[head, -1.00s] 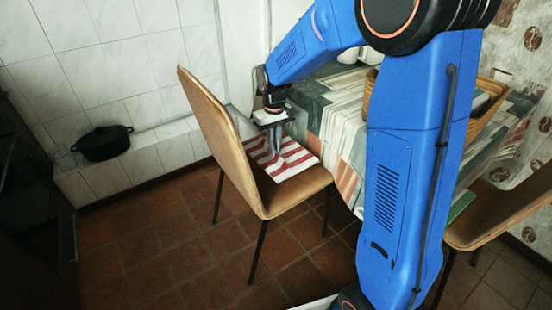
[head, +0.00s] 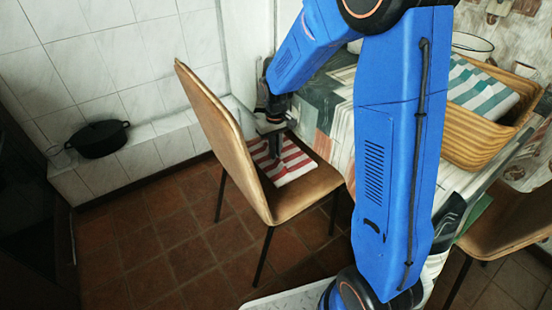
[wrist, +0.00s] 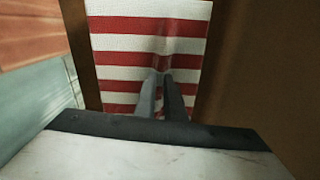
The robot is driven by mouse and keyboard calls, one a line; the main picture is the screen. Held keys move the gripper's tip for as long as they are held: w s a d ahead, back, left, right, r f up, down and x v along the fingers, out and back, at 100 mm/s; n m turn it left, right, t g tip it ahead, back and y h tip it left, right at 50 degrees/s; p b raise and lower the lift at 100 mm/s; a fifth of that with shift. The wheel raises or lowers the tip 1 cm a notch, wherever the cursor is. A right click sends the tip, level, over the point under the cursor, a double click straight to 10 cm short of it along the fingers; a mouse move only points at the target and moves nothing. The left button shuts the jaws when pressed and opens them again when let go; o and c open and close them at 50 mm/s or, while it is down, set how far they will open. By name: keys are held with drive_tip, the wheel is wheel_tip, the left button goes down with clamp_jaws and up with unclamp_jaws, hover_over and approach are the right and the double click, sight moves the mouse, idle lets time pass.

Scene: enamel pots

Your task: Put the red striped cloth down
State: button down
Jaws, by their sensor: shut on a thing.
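The red and white striped cloth (head: 288,160) lies flat on the seat of the brown chair (head: 312,190) in the head view. It also fills the upper middle of the wrist view (wrist: 130,42). My gripper (head: 274,156) points down at the cloth. In the wrist view its two fingers (wrist: 167,82) are close together on the cloth, with a raised fold of the cloth running up from their tips. The gripper is shut on the cloth. The exact pinch at the tips is partly hidden in the head view.
The chair's tall backrest (head: 222,135) stands just left of my gripper. A table with a patterned cover (head: 340,110) is to the right, with a wicker basket (head: 478,140) holding a green striped cloth (head: 478,92). A black pot (head: 98,139) sits on the tiled ledge at left.

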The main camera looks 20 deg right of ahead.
drive_tip(key=shift+f, duration=1.9)
drive_tip(key=shift+f, duration=0.15)
drive_tip(key=c, duration=1.8)
unclamp_jaws()
drive_tip(key=shift+c, duration=0.2)
